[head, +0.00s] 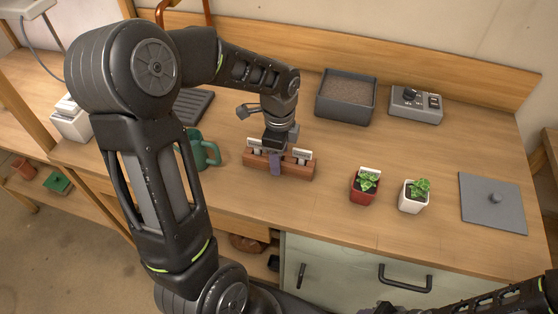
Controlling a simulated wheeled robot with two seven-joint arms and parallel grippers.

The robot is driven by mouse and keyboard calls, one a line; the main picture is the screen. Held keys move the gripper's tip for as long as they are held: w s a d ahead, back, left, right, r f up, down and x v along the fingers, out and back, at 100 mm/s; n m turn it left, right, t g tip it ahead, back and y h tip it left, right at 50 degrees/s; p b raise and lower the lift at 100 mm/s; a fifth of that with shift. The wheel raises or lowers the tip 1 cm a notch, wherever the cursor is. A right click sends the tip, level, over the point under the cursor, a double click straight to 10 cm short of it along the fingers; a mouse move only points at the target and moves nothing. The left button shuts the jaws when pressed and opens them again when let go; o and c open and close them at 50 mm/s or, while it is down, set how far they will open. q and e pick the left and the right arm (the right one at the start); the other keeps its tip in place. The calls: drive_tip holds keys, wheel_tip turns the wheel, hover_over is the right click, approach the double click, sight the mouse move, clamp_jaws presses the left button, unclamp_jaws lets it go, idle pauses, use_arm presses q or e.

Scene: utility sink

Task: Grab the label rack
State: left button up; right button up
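The label rack (301,172) is a low reddish-brown wooden block with white labels standing in it, on the wooden counter near the middle of the head view. My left gripper (276,158) points down over the rack's middle. One finger shows against the rack's front face; the other is hidden behind the rack or the hand. I cannot tell whether the fingers press on it. The rack appears to rest on the counter. My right arm is at the bottom right, with its gripper (388,309) only partly showing at the bottom edge.
A green mug (207,150) stands left of the rack. A red pot (365,190) and a white pot (412,200) with plants stand to its right. Behind are a grey soil tray (346,112) and a control box (416,108). A grey lid (492,212) lies far right.

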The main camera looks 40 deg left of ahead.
use_arm(q)
clamp_jaws()
idle(0.5)
wheel_tip(320, 180, up, 10)
drive_tip(key=shift+b, duration=0.45)
idle(0.5)
